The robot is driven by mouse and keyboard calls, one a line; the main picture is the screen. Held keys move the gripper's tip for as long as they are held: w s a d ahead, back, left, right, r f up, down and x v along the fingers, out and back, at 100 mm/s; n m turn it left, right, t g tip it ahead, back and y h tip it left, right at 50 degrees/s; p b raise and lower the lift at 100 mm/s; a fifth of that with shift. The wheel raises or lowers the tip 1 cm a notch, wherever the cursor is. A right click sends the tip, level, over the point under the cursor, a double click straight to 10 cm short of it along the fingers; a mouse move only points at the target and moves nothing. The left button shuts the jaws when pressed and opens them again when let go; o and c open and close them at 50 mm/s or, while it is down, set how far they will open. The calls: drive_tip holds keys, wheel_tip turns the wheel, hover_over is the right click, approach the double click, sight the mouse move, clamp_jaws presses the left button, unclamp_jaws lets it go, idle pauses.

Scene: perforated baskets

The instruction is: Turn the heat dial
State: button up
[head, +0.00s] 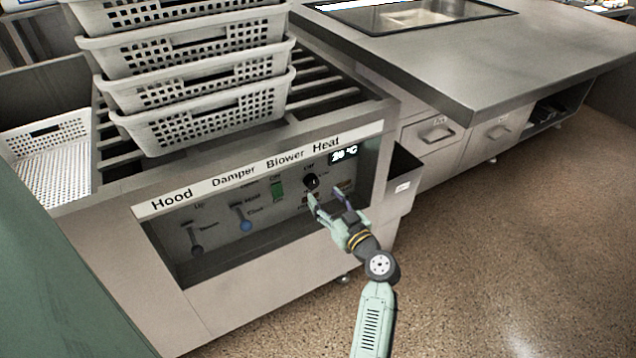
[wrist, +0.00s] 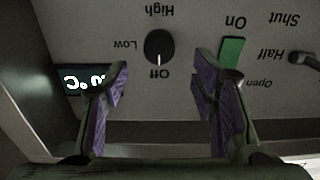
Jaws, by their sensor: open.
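The heat dial (head: 311,181) is a round black knob on the control panel, under the "Heat" label. In the wrist view the heat dial (wrist: 159,46) appears upside down, its white mark pointing at "Off", with "Low" and "High" around it. My gripper (head: 328,195) is open and empty, just in front of the panel and slightly below the dial. In the wrist view the purple-padded fingers of my gripper (wrist: 160,85) are spread apart, with the dial beyond the gap between their tips. They appear apart from the dial.
A green blower switch (head: 277,188), a blue-tipped damper lever (head: 243,218) and a hood lever (head: 194,239) are left of the dial. A temperature display (head: 344,155) is at its upper right. Stacked perforated baskets (head: 200,125) stand above the panel. The floor at right is clear.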

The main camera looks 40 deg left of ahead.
sight(314, 183)
drive_tip(key=p+x, duration=0.1)
drive_tip(key=x, duration=0.5)
drive_tip(key=shift+d, duration=0.1)
drive_tip(key=shift+c, duration=0.4)
drive_tip(key=c, duration=1.1)
